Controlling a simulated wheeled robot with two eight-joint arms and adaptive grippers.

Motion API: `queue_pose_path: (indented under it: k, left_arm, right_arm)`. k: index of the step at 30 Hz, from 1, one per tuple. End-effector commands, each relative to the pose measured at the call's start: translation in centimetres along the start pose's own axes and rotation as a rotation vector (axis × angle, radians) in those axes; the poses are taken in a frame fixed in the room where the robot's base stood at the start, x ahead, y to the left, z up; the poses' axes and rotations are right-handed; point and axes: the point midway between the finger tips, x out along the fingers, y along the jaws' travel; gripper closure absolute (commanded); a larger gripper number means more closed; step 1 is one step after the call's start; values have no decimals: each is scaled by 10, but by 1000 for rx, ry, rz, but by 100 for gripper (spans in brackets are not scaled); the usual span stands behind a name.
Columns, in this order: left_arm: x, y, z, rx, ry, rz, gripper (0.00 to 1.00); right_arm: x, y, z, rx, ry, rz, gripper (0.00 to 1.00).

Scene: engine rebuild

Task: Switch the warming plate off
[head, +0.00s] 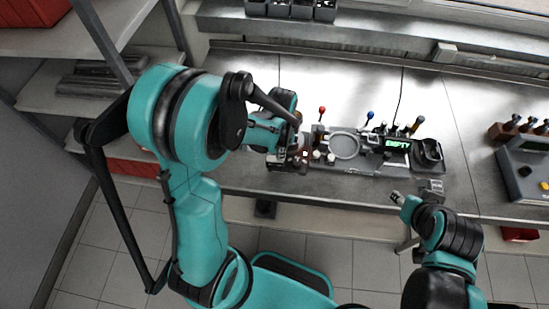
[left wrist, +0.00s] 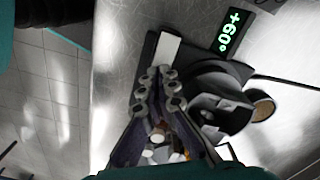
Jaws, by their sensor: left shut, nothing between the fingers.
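I take this black unit (left wrist: 212,88) for the warming plate. It has a pale rectangular block (left wrist: 167,50) at its corner. My left gripper (left wrist: 158,85) is shut and empty, with its fingertips over the near side of this unit; contact cannot be told. In the head view the left gripper (head: 296,158) hangs over the bench's left part and hides much of what is below. My right gripper (head: 397,197) is by the front edge, jaws unclear.
A fixture with a ring (head: 344,146), a red knob (head: 321,111), a blue knob (head: 370,115) and a green display reading EMPTY (head: 396,143) stands right of the left gripper. A grey console (head: 525,170) is at the far right. The metal bench (head: 345,80) is clear behind.

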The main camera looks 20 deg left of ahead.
Motion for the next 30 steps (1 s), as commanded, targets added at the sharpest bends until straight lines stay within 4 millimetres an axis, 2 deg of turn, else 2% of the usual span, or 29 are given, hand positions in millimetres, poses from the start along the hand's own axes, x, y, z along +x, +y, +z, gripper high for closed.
queue_pose_path:
  k: [17, 23, 30]
  left_arm:
    - [9, 0, 0, 0, 0, 0, 100]
    - [3, 0, 0, 0, 0, 0, 100]
    - [-17, 0, 0, 0, 0, 0, 100]
  right_arm:
    - [7, 0, 5, 0, 0, 0, 60]
    - [3, 0, 2, 0, 0, 0, 60]
    - [-9, 0, -7, 0, 0, 0, 60]
